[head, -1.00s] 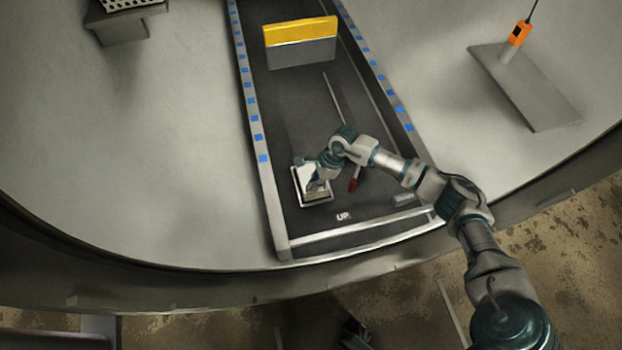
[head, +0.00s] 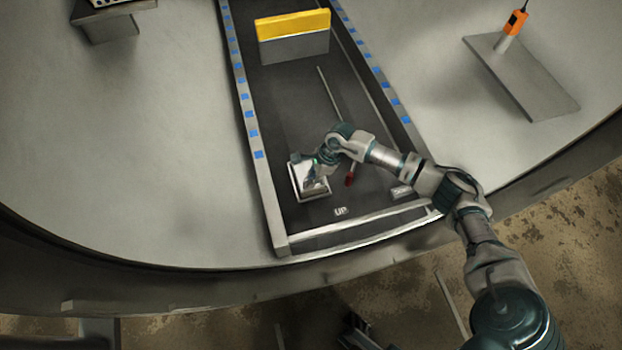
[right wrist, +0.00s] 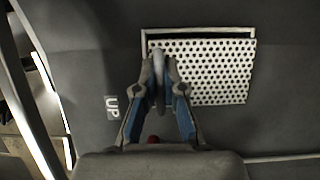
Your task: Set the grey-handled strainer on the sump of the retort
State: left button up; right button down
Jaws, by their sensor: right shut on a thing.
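The strainer (right wrist: 215,75) is a white perforated plate with a grey handle (right wrist: 159,75). My right gripper (right wrist: 158,82) is shut on that handle in the right wrist view. The plate covers most of the sump (right wrist: 198,32), a square opening with a pale rim. The rim shows along the plate's top and left sides. I cannot tell whether the plate touches the rim or hovers just above it. In the head view my right gripper (head: 317,172) is over the sump (head: 296,181) and partly hides the strainer. My left gripper is not in view.
A red-handled rod (head: 349,180) lies right of the sump, near an "UP" label (head: 340,211). A yellow-topped grey block (head: 293,40) stands farther back between the blue-marked rails.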

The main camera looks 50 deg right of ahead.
jog(key=c, duration=1.2)
grip_release()
jog(key=shift+f, duration=0.1)
jog(key=shift+d, duration=0.1)
jog(key=v, duration=1.2)
